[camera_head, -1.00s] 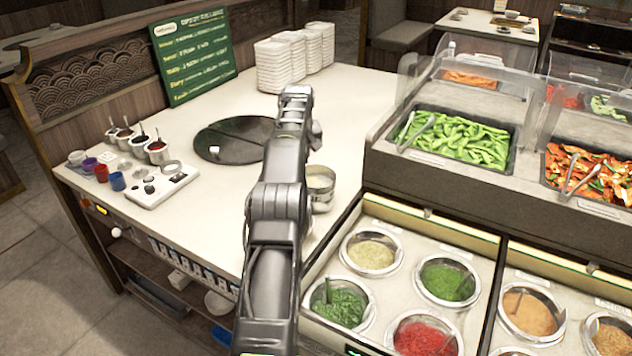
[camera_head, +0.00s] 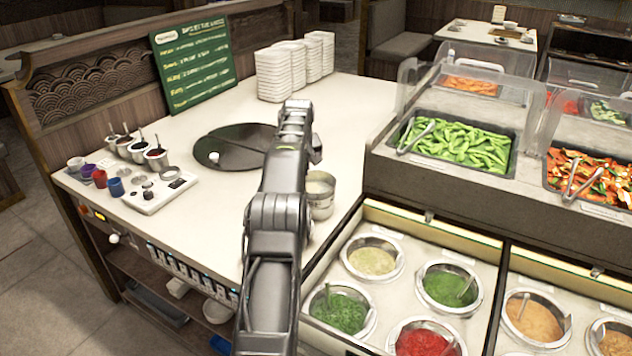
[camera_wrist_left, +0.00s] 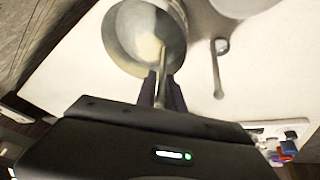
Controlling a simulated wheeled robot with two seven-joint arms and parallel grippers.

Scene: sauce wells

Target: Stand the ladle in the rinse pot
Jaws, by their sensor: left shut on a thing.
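The rinse pot is a round metal pot (camera_head: 320,197) on the white counter, partly hidden by my left arm in the head view. In the left wrist view the pot (camera_wrist_left: 120,42) is just beyond the fingers, with a pale patch inside. My left gripper (camera_wrist_left: 163,90) is shut on the thin metal handle of the ladle (camera_wrist_left: 163,62). The handle reaches over or into the pot's opening; I cannot tell whether its lower end touches the bottom. In the head view my arm hides the ladle and fingers. My right gripper is not in view.
A grey bar with a round end (camera_wrist_left: 218,70) is beside the pot in the wrist view. A dark round plate (camera_head: 235,160) is behind left of my arm. White stacked dishes (camera_head: 280,72) stand behind. Sauce wells (camera_head: 372,257) are at right. Small cups (camera_head: 116,187) are at left.

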